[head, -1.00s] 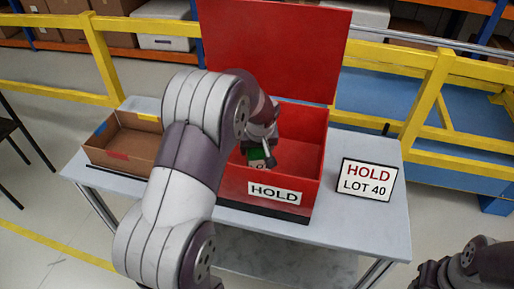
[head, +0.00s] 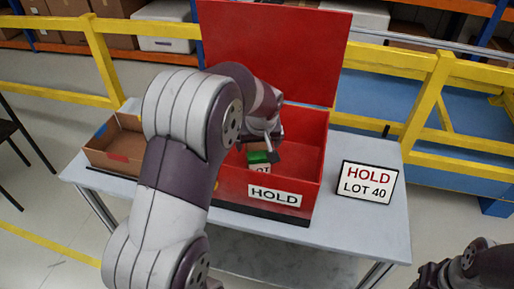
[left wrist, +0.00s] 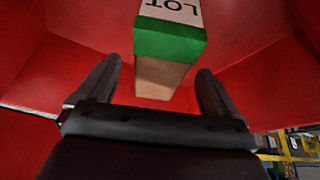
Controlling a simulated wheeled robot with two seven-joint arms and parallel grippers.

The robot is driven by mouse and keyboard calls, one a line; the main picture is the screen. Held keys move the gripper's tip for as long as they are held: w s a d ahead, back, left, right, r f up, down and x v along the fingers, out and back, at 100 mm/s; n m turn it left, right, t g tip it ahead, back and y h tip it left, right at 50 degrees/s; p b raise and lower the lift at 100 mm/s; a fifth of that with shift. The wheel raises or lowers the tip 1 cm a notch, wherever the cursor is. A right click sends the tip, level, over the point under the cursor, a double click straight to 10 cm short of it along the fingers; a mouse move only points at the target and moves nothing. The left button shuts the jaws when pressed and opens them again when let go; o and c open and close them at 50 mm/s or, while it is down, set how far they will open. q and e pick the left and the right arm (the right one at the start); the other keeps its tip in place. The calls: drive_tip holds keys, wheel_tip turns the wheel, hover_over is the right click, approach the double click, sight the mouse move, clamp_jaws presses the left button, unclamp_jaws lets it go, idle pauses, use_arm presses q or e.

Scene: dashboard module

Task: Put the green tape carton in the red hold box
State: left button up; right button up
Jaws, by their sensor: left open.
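The green tape carton (head: 260,157) is inside the red hold box (head: 240,186), near its left part. It has a green band, a brown part and a white label reading LOT. My left gripper (head: 271,146) reaches into the box right at the carton. In the left wrist view, the open fingers (left wrist: 158,70) stand on either side of the carton (left wrist: 170,42), with a gap visible on each side. The carton's underside and its contact with the box floor are hidden.
The box's red lid (head: 278,50) stands open at the back. An open cardboard tray (head: 122,146) sits at the table's left. A HOLD LOT 40 sign (head: 368,188) stands to the right of the box. A yellow rail (head: 430,95) runs behind the table. Part of my right arm shows lower right.

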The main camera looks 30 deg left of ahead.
use_arm(q)
drive_tip(key=v, duration=0.7)
drive_tip(key=shift+f, duration=0.1)
idle(0.7)
